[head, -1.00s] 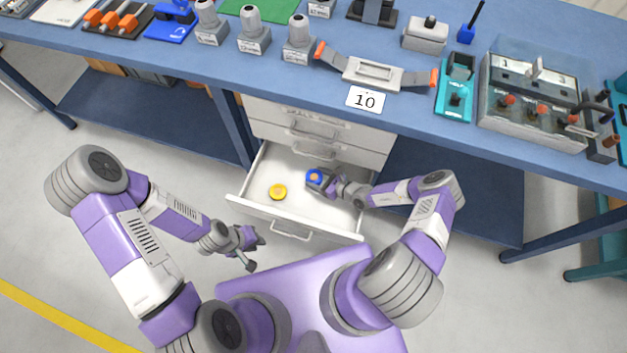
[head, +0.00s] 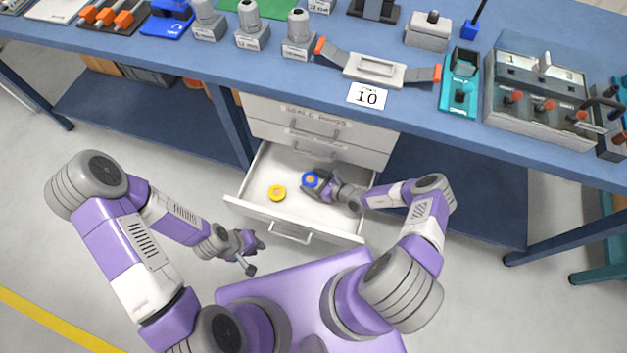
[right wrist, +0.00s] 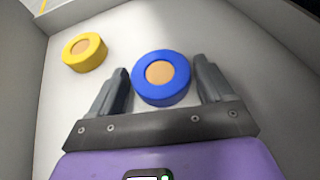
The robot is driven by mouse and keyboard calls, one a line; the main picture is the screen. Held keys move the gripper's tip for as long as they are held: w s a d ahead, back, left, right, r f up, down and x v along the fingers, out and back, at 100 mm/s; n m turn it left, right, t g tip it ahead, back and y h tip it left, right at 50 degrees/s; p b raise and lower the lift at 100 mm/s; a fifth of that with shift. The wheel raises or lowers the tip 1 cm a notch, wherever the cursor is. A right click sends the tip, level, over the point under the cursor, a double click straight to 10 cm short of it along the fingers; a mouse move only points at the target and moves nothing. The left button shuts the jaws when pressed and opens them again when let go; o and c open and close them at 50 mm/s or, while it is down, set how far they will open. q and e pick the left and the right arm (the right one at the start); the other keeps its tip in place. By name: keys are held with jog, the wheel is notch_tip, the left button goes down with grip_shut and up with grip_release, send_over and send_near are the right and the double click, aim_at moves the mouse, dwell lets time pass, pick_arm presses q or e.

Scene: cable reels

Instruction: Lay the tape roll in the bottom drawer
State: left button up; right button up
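A blue tape roll (head: 310,180) with a tan centre lies flat in the open bottom drawer (head: 322,222). It also shows in the right wrist view (right wrist: 160,80), between the fingers of my right gripper (right wrist: 162,75), with a narrow gap visible on each side. The right gripper (head: 318,185) is open and reaches into the drawer from the right. A yellow roll (head: 277,193), also with a tan centre, lies to the left in the same drawer and shows in the right wrist view (right wrist: 84,51). My left gripper (head: 253,255) is open and empty outside the drawer, at its front left.
The drawer's front panel with its handle (head: 290,233) stands out from the cabinet (head: 315,125) under the blue workbench (head: 300,75). Closed drawers are above it. The bench top holds several devices and a card marked 10 (head: 367,95). The drawer floor is otherwise clear.

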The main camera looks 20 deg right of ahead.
jog(key=shift+o, duration=0.9)
jog(key=shift+r, duration=0.2)
jog(key=p+v, duration=0.3)
jog(key=v, duration=0.7)
jog(key=shift+s+d+r+p, duration=0.1)
jog(key=shift+s+d+p, duration=0.1)
jog(key=shift+p, duration=0.2)
jog(key=shift+s+d+r, duration=0.2)
jog(key=shift+s+d, duration=0.2)
jog(key=shift+s, duration=0.1)
